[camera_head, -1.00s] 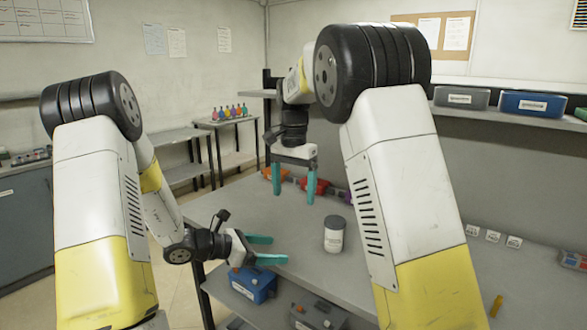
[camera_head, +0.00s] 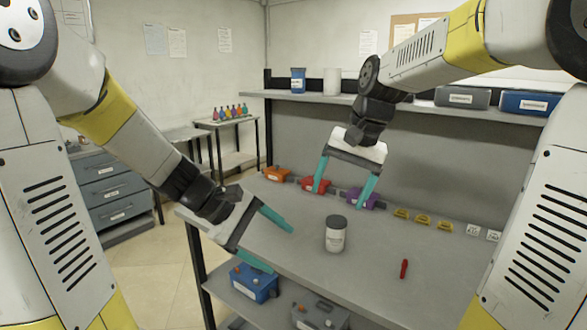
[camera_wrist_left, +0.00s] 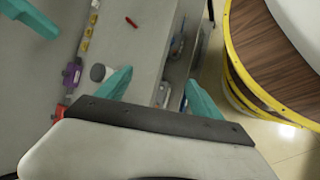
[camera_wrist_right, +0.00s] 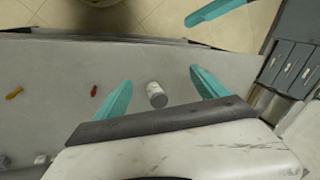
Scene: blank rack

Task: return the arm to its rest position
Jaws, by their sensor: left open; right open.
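My left gripper (camera_head: 266,240) is open and empty, over the left front edge of the grey rack's table-height shelf (camera_head: 290,235). Its teal fingers also show in the left wrist view (camera_wrist_left: 150,88), with nothing between them. My right gripper (camera_head: 342,184) is open and empty, above the back part of the same shelf. In the head view the jar (camera_head: 335,236) stands upright on the shelf, apart from both grippers.
A red object (camera_head: 404,269) lies at right. A blue box (camera_head: 254,283) sits below. The upper shelf (camera_head: 420,105) is behind my right arm.

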